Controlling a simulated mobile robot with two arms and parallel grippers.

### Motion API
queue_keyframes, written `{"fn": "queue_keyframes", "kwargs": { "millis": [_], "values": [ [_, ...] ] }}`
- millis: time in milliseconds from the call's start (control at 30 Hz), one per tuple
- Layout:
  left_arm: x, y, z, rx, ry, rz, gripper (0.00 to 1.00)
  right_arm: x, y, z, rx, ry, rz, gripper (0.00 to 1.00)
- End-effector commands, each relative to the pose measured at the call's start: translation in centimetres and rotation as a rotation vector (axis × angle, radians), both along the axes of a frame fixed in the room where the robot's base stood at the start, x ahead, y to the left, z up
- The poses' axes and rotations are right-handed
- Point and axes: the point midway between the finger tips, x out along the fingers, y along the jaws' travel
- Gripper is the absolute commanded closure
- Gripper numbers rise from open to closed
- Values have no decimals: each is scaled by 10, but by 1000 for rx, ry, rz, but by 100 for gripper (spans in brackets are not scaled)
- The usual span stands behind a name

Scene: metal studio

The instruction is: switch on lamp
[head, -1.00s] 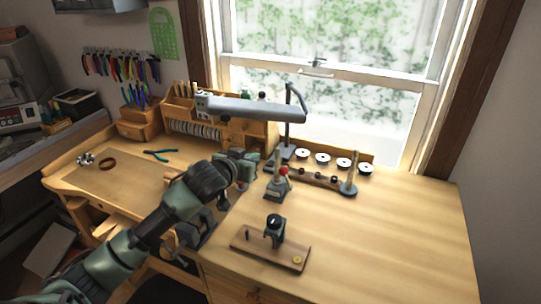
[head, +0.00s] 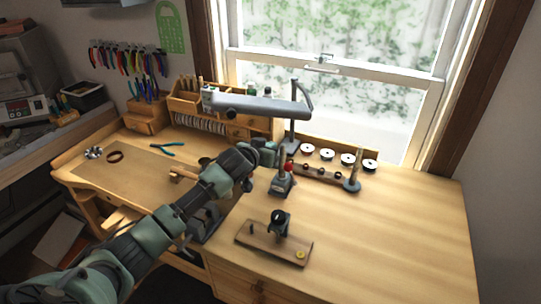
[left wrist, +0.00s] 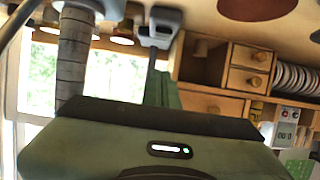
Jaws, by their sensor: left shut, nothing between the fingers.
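The grey desk lamp has a long flat head (head: 258,106) and an upright post (head: 293,124), standing at the back of the workbench. Its head looks unlit, though its underside is hidden. My left gripper (head: 268,152) is shut and empty, low beside the foot of the post and just to its left. The head view shows no clear contact. In the upside-down left wrist view, a grey base with a thin post (left wrist: 163,28), apparently the lamp's, is beyond my green gripper body (left wrist: 150,150). I cannot make out a switch. My right gripper is out of view.
A small stand with a red knob (head: 283,180) is close to my left gripper. A ring stand (head: 352,172) and several white discs are to the right. A wooden organiser (head: 245,125) is behind the lamp head. The bench's right side (head: 410,225) is clear.

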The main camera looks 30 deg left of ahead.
Motion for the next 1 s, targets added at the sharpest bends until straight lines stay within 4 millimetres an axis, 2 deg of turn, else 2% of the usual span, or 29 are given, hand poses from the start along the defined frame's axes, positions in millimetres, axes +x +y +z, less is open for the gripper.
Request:
{"fn": "queue_keyframes", "kwargs": {
  "millis": [67,133,333,733,833,1000],
  "values": [
    [9,0,-5,-1,2,1,100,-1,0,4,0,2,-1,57],
    [5,0,-19,0,6,0,100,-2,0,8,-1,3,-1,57],
    [2,0,-39,1,2,0,100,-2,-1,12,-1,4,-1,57],
    [2,0,-44,0,1,-1,100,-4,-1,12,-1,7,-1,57],
    [-1,-2,-55,-5,4,0,100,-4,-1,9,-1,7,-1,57],
    [-1,-1,-53,-2,4,-1,100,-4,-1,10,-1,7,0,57]
  ]
}}
